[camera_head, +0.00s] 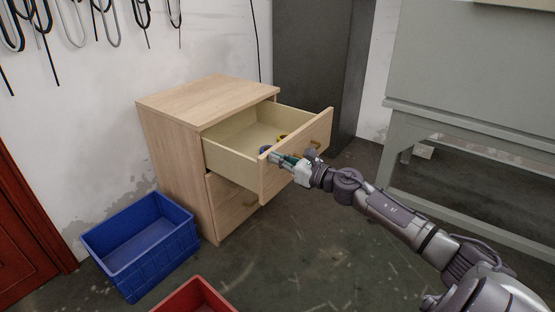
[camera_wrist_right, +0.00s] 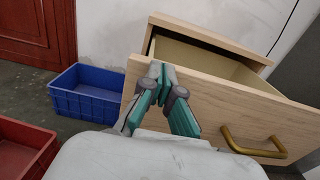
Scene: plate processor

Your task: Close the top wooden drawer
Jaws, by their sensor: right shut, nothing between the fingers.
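The top wooden drawer (camera_head: 294,154) of the light wood cabinet (camera_head: 205,96) is pulled far out in the head view. Small items, one blue and one yellow, lie inside it. My right gripper (camera_head: 276,160) is at the drawer's front panel, near its left end. In the right wrist view, the shut fingers (camera_wrist_right: 160,72) stand before the front panel (camera_wrist_right: 215,95), near its left edge, with nothing between them; I cannot tell if they touch it. The brass handle (camera_wrist_right: 254,150) is to their right, apart from them. My left gripper is not in view.
A blue crate (camera_head: 188,236) stands on the floor left of the cabinet, and a red crate (camera_head: 196,283) is in front. A lower drawer (camera_head: 232,207) is shut. A dark cabinet (camera_head: 312,65) stands behind, and a grey bench (camera_head: 470,115) at right.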

